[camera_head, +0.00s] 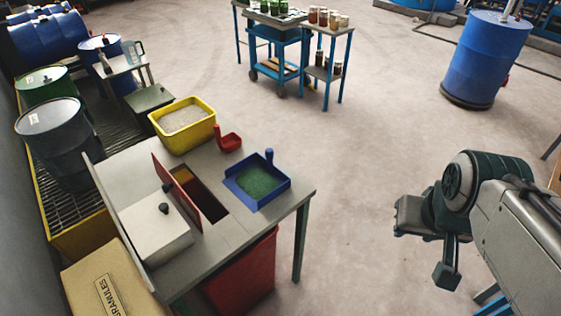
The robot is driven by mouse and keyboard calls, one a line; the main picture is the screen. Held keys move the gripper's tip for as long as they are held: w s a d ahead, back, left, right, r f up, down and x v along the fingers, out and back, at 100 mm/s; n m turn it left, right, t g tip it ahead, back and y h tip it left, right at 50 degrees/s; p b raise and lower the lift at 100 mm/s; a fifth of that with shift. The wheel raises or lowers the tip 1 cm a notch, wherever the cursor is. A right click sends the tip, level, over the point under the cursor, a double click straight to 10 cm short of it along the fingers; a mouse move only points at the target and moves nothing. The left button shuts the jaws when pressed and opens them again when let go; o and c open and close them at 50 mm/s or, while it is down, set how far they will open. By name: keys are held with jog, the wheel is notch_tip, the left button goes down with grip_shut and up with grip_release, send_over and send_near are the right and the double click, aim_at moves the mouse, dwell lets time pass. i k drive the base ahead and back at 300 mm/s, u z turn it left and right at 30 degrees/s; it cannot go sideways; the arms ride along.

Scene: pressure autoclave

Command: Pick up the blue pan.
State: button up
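The blue pan (275,197) rests on the right part of the grey workbench (232,232). It is a shallow, square-cornered pan holding green granules (257,181). An upright blue handle (269,156) stands at its far side. My gripper (446,272) is at the right of the view, well to the right of the bench and apart from the pan. Nothing shows in its grasp. Its fingers are seen at an angle that hides the gap between them.
A red scoop (229,142) and a yellow tub (184,127) of pale granules stand behind the pan. An open slot with a raised red lid (173,187) lies to its left, beside a white box (155,232). A red bin (245,275) is underneath. Floor right of the bench is clear.

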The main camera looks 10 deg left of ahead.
aim_at(255, 180)
jog(key=u, duration=0.15)
jog(key=i, duration=0.6)
jog(key=u, duration=0.75)
jog(key=i, duration=0.4)
jog(key=u, duration=0.35)
